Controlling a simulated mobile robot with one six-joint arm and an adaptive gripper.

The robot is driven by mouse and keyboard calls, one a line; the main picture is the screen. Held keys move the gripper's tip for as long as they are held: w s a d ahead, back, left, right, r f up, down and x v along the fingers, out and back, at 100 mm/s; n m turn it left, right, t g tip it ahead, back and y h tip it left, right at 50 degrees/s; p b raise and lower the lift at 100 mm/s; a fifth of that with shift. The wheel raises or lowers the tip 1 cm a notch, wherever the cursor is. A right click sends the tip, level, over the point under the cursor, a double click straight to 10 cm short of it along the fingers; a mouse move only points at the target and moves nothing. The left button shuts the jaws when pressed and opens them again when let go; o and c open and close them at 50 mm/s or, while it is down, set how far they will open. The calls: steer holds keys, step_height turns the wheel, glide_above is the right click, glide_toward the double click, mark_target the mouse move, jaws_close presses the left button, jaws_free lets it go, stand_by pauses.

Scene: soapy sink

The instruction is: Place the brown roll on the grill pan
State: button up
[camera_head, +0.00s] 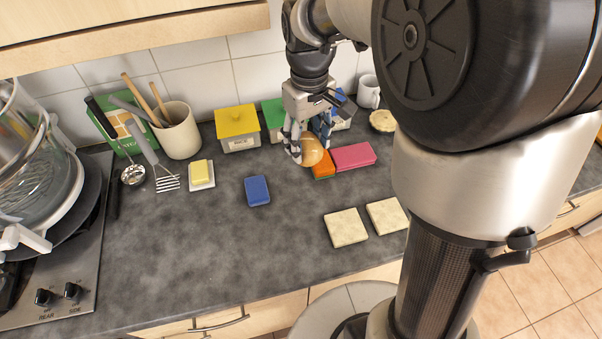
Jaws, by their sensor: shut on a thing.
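The brown roll (312,152) is between the fingers of my gripper (308,143), at the back of the counter. My gripper points down and is shut on the roll. The roll is at the left end of an orange block and a pink block; whether it touches the counter is hard to tell. A dark round pan-like shape (88,205) shows on the hob at the far left, mostly hidden by a large clear glass vessel. I cannot tell whether it is the grill pan.
The orange block (323,170) and pink block (354,157) lie right of my gripper. Two pale tiles (346,228) lie in front. The middle front counter is clear.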

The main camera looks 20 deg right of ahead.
steer(key=shift+s+f, duration=0.15)
steer(key=shift+f, duration=0.1)
step_height(320, 180, down, 19)
steer(key=b, duration=0.6)
steer(key=shift+d+r, duration=0.1)
steer(key=shift+b, duration=0.35)
steer(key=o, duration=1.3)
